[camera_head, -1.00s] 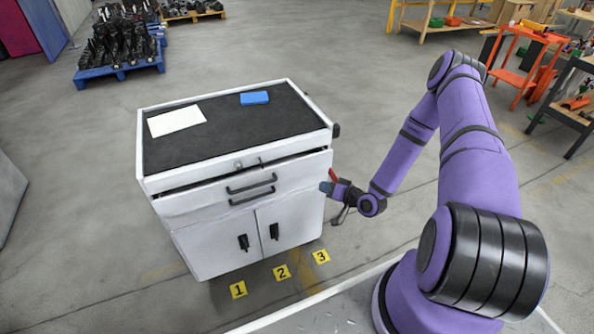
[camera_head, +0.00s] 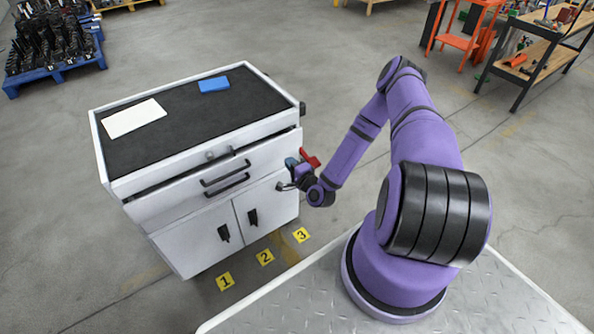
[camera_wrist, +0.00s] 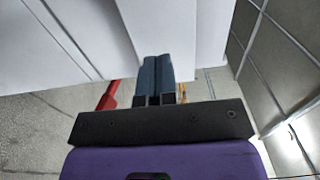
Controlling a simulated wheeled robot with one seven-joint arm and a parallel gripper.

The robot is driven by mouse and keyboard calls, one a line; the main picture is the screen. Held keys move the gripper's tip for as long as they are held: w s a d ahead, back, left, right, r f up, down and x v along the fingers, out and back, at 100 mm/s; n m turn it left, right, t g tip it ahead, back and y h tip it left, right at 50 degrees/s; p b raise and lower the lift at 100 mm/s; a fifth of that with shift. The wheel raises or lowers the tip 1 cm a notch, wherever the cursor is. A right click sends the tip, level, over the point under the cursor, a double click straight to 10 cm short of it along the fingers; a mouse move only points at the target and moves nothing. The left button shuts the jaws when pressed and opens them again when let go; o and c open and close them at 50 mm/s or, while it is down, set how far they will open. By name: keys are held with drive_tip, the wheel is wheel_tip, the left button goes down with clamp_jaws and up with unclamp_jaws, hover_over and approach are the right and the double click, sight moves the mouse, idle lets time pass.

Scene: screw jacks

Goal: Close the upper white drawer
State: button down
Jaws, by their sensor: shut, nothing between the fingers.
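The white cabinet (camera_head: 190,240) stands left of my arm, with a black top. Its upper white drawer (camera_head: 165,203) is partly out, with a dark gap above its front. Two dark handle bars (camera_head: 226,180) show on the front. My gripper (camera_head: 291,164) is at the right end of the drawer front, shut and empty. In the wrist view, the blue-grey fingertips (camera_wrist: 155,75) are together, close against white panels; whether they touch cannot be told. The drawer's inside is hidden.
A white sheet (camera_head: 134,118) and a blue block (camera_head: 214,84) lie on the cabinet top. Below are two doors with dark handles (camera_head: 224,233). Yellow markers (camera_head: 265,257) lie on the floor in front. A workbench (camera_head: 535,50) stands at the back right. Floor behind the cabinet is clear.

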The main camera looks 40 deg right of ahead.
sight(278, 149)
drive_tip(key=w, duration=0.6)
drive_tip(key=shift+w, duration=0.25)
drive_tip(key=shift+w, duration=0.1)
drive_tip(key=w, duration=0.3)
drive_tip(key=shift+w, duration=0.2)
drive_tip(key=shift+w+r, duration=0.2)
drive_tip(key=shift+w, duration=0.05)
